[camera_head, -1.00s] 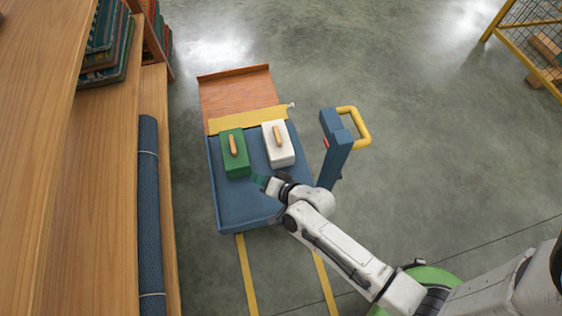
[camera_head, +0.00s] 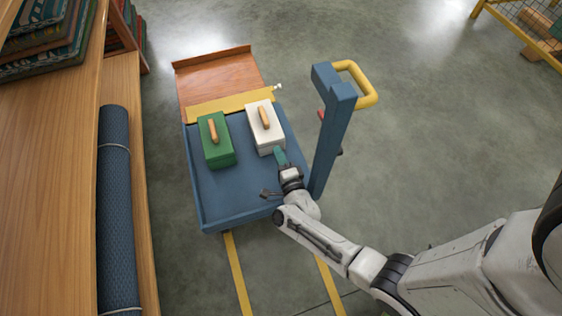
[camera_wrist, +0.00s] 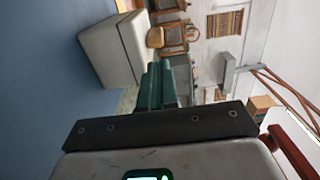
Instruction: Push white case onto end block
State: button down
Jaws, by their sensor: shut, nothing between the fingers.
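The white case (camera_head: 265,128), with a wooden handle on top, stands on the blue cart bed (camera_head: 220,205), near its far edge. In the wrist view the white case (camera_wrist: 112,50) is up and left of the fingers. A raised wooden strip at the far end of the brown board (camera_head: 214,57) looks like the end block. My gripper (camera_head: 280,157) has its teal fingers shut and empty, close to the near side of the white case. I cannot tell whether they touch. The fingers also show in the wrist view (camera_wrist: 158,85).
A green case (camera_head: 215,140) stands left of the white one, with a gap between. A yellow strip (camera_head: 232,103) crosses between bed and brown board (camera_head: 215,82). A blue post (camera_head: 332,135) with a yellow handle rises at right. Wooden shelving (camera_head: 45,190) stands at left.

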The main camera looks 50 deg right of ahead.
aim_at(266, 126)
jog(key=b+x, duration=0.3)
jog(key=x, duration=0.6)
jog(key=shift+w, duration=0.1)
